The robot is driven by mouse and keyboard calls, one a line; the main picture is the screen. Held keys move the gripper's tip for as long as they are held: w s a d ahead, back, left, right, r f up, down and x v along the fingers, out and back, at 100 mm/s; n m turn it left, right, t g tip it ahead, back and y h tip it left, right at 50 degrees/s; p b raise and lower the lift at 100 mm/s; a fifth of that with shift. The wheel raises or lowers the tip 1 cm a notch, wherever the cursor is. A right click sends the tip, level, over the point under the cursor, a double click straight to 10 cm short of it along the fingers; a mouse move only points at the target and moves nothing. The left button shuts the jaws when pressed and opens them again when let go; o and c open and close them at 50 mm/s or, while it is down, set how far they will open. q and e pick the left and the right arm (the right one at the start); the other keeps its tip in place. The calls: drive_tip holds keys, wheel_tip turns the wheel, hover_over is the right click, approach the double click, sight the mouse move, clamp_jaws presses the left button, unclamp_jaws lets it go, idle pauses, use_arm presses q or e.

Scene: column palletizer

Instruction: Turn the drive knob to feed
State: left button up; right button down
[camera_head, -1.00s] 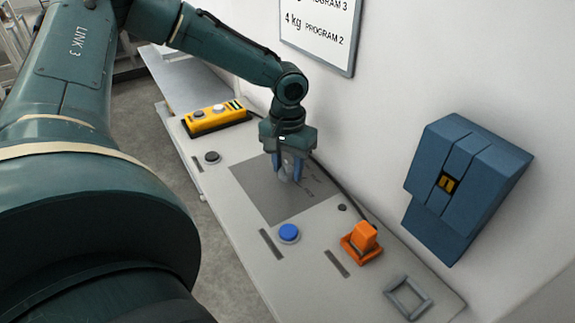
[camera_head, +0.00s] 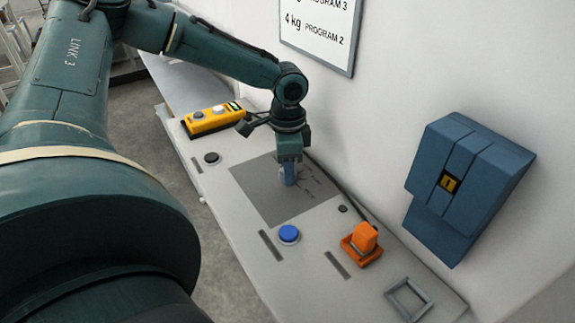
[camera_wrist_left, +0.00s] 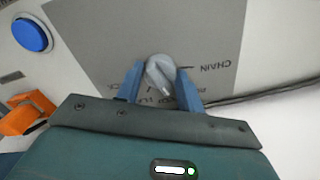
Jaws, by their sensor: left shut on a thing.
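The drive knob is a grey rotary knob (camera_wrist_left: 160,75) on a dark grey panel plate (camera_head: 262,200), with "CHAIN" and other lettering partly legible around it in the left wrist view. My left gripper (camera_head: 287,180) reaches down to the plate in the head view. In the left wrist view its two blue fingers (camera_wrist_left: 160,88) sit on either side of the knob, shut on it. The knob's pointer is tilted, and its lower part lies between the fingers. Some of the lettering is hidden by the fingers. My right gripper is not in view.
On the console are a blue button (camera_head: 289,234), an orange switch (camera_head: 364,240), a black button (camera_head: 211,158) and an empty square frame (camera_head: 408,299). A yellow control box (camera_head: 214,118) stands at the far end. A blue wall box (camera_head: 466,180) is at right.

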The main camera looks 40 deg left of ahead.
use_arm(q)
drive_tip(key=shift+m, duration=1.6)
drive_tip(key=o, duration=1)
wheel_tip(320, 180, up, 13)
drive_tip(key=shift+r+b, duration=0.1)
drive_tip(key=shift+b, duration=0.25)
drive_tip(key=shift+s, duration=0.1)
